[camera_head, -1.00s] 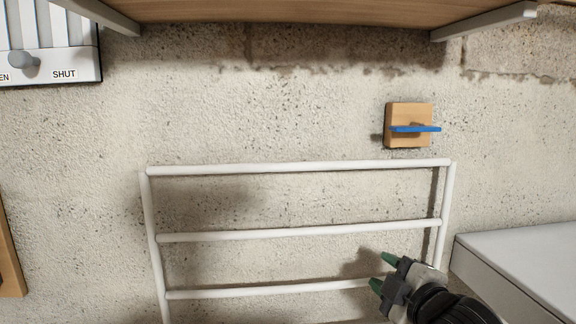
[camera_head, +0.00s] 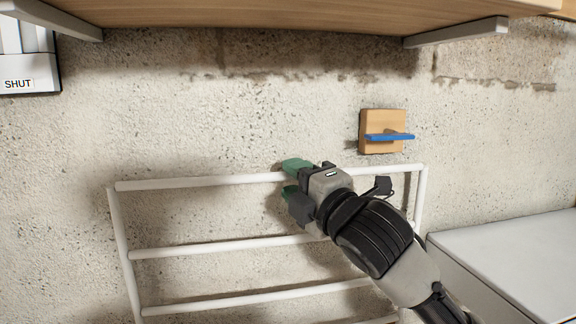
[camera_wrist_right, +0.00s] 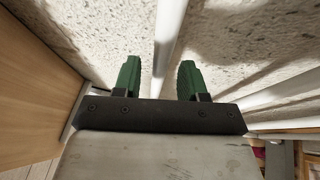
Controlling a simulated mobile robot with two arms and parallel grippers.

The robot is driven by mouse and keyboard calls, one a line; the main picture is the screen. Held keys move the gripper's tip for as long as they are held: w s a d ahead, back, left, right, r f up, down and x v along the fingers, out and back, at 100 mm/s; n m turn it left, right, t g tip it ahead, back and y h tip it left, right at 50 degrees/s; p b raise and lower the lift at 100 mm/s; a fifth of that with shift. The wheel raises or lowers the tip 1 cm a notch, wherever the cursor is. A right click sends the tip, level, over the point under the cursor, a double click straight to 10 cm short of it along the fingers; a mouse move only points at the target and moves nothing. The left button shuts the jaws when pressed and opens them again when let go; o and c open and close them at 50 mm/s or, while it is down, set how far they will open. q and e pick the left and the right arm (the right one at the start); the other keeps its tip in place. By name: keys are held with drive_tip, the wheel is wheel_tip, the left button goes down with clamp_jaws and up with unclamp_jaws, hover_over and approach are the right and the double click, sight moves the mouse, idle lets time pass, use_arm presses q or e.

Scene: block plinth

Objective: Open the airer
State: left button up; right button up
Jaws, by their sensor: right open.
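The airer (camera_head: 200,181) is a white rail frame against the rough wall, with several horizontal bars. A blue catch (camera_head: 390,137) sticks out of a wooden block (camera_head: 378,119) on the wall, just above the airer's top right part, turned sideways. My right gripper (camera_head: 288,179) is open at the top rail, with green fingers above and below it in the head view. In the right wrist view a white rail (camera_wrist_right: 168,40) runs between the two open fingers (camera_wrist_right: 158,78). The gripper and arm hide part of the top rail and right side. My left gripper is not in view.
A wooden shelf (camera_head: 270,18) on grey brackets (camera_head: 455,34) overhangs above. A grey-white box or worktop (camera_head: 515,255) stands at the lower right, close to my right arm. A panel marked SHUT (camera_head: 20,84) is at the upper left.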

drive_tip(key=shift+x, duration=1.05)
drive_tip(key=shift+d, duration=0.1)
clamp_jaws()
